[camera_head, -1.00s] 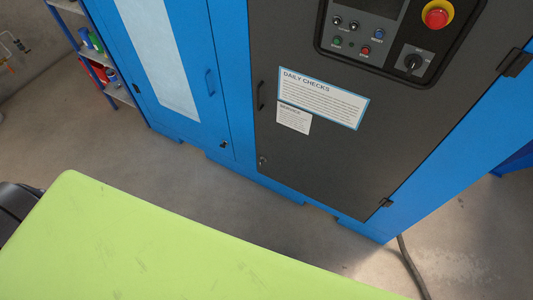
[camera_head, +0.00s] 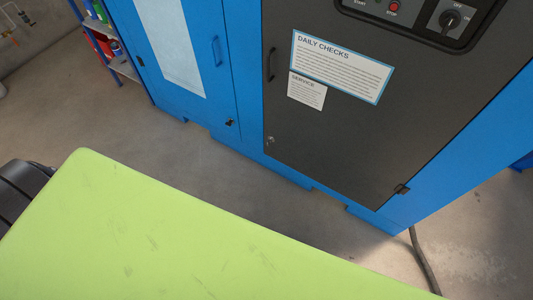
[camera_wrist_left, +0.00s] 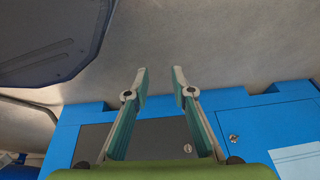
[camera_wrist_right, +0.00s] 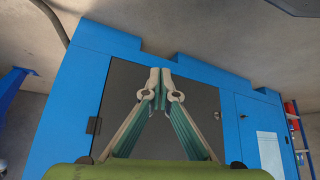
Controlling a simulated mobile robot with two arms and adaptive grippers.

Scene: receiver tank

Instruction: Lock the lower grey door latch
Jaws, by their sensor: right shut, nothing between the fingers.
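The grey door (camera_head: 340,120) of the blue cabinet stands ahead of me, closed. Its lower latch (camera_head: 270,140) is a small metal piece near the door's lower left corner; its turned position is too small to tell. It also appears in the left wrist view (camera_wrist_left: 187,148), beside the fingers. My left gripper (camera_wrist_left: 160,72) is open and empty, apart from the cabinet. My right gripper (camera_wrist_right: 160,73) is shut and empty, in front of the grey door in the right wrist view, and covers part of it. Neither gripper shows in the head view.
A dark pull handle (camera_head: 270,64) sits above the latch. The blue door (camera_head: 175,60) to the left has its own dark latch (camera_head: 229,122). A control panel (camera_head: 420,15) is above. A cable (camera_head: 422,262) lies on the floor at right, and a shelf (camera_head: 122,65) stands far left.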

